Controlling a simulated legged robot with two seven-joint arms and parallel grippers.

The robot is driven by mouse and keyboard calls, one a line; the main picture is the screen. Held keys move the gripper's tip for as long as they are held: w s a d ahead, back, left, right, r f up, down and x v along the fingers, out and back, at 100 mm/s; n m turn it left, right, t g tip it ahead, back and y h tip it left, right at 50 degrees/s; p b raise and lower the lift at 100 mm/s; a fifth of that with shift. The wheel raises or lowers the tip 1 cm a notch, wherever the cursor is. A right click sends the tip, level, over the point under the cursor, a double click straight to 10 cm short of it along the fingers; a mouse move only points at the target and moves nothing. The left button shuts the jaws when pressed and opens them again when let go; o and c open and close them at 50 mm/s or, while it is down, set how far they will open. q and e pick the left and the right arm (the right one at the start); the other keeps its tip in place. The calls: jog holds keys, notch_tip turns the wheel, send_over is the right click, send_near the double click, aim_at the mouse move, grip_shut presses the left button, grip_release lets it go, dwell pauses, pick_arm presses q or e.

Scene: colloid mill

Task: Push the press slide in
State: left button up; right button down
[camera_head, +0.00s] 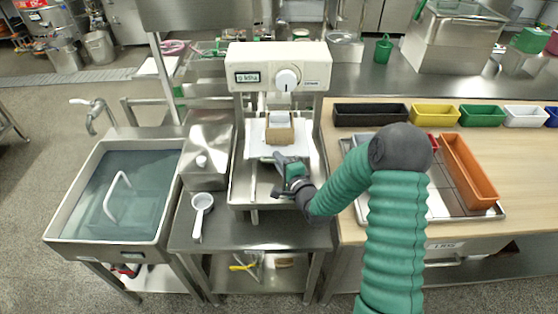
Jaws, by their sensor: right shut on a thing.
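The white-headed press (278,66) with its round dial stands at the centre. Under the head, the pale press slide (255,151) lies on the metal bed, with a small tan block (279,130) with a white top on it. My right gripper (280,166) is at the front edge of the slide, its dark jaws shut on what looks like the slide's front part. The gripper hides the exact contact. My left gripper is out of view.
A sink (112,190) stands at the left, beside a steel box (207,150) and a white ladle (201,205). At the right are colored bins (370,114) and an orange tray (468,172). My right arm crosses over the wooden table.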

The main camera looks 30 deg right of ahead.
aim_at(276, 146)
jog(key=w+d, duration=0.2)
jog(key=w, duration=0.2)
jog(key=shift+w+d+f, duration=0.2)
jog(key=shift+w+d, duration=0.1)
jog(key=shift+d, duration=0.2)
jog(key=shift+r, duration=0.1)
jog(key=c, duration=1.8)
grip_release()
jog(key=shift+c, duration=0.2)
jog(key=o, duration=0.4)
jog(key=shift+w, duration=0.1)
jog(key=shift+c, duration=0.2)
